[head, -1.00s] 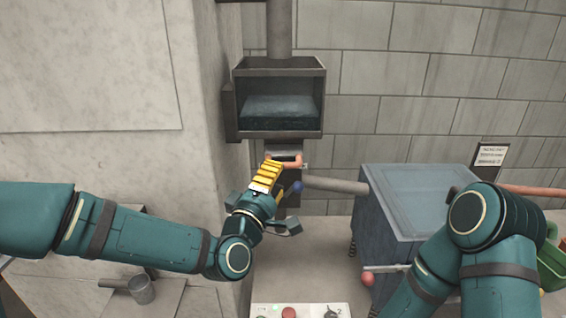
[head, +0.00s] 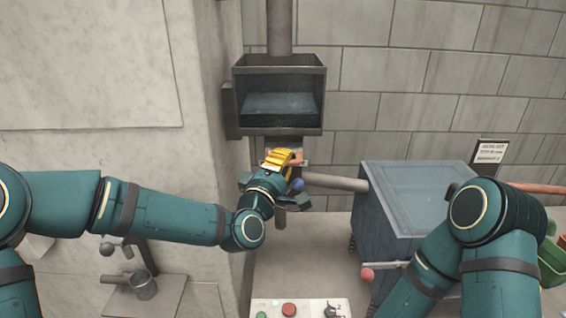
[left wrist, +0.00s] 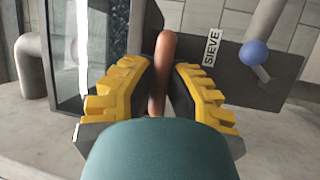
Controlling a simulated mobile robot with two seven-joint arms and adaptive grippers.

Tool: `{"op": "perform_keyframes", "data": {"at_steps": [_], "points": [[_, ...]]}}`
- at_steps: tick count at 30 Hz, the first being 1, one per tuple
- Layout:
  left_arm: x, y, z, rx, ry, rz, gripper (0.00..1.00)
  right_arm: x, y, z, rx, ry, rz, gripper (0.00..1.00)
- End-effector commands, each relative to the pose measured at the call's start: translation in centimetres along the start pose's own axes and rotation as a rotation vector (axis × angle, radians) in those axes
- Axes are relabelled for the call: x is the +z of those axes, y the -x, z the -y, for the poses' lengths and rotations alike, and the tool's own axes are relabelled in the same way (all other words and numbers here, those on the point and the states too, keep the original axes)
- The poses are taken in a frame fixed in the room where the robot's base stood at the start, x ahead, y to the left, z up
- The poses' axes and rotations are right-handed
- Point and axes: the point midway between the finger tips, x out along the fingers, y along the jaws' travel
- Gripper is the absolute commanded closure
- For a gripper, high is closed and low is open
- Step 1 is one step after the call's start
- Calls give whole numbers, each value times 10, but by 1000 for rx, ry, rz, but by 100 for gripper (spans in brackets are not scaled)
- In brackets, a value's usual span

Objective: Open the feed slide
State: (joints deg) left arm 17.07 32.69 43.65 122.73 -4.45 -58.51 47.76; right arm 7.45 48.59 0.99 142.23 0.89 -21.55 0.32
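The orange handle (left wrist: 157,90) of the feed slide lies below the open-fronted hopper (head: 279,130). My left gripper (head: 284,157) is at this handle. In the left wrist view, its two yellow-ribbed fingers (left wrist: 160,85) lie on either side of the bar, with their dark pads close to it. Whether they press on it I cannot tell. In the head view the gripper mostly hides the handle and slide. My right arm (head: 500,220) shows at the right; its gripper is out of view.
A plate marked SIEVE (left wrist: 211,47) and a blue knob (left wrist: 254,52) sit close to my left gripper. A grey pipe (head: 336,182) leads to the blue-grey box (head: 415,195). A button panel (head: 300,309) is at the bottom. A pale wall (head: 190,100) stands close on the left.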

Motion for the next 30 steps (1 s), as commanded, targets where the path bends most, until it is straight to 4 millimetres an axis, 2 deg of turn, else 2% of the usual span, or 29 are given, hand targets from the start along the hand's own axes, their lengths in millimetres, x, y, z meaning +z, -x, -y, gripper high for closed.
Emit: {"op": "perform_keyframes", "data": {"at_steps": [5, 15, 24, 25, 27, 30], "points": [[1, 2, 0, 1, -1, 1, 100, 0, -1, 0, 0, 0, 0, 100], [15, 35, -8, 3, -1, 2, 100, 6, -17, -6, 0, 3, 10, 100], [16, 36, -9, 2, 0, 2, 100, 6, -16, -6, 0, 3, 11, 100], [16, 36, -9, 2, 0, 2, 82, 6, -16, -6, 0, 3, 10, 100], [16, 36, -9, 2, 0, 2, 57, 6, -16, -6, 0, 3, 10, 100], [15, 36, -9, 2, 0, 1, 55, 6, -16, -6, 0, 3, 10, 100]]}}
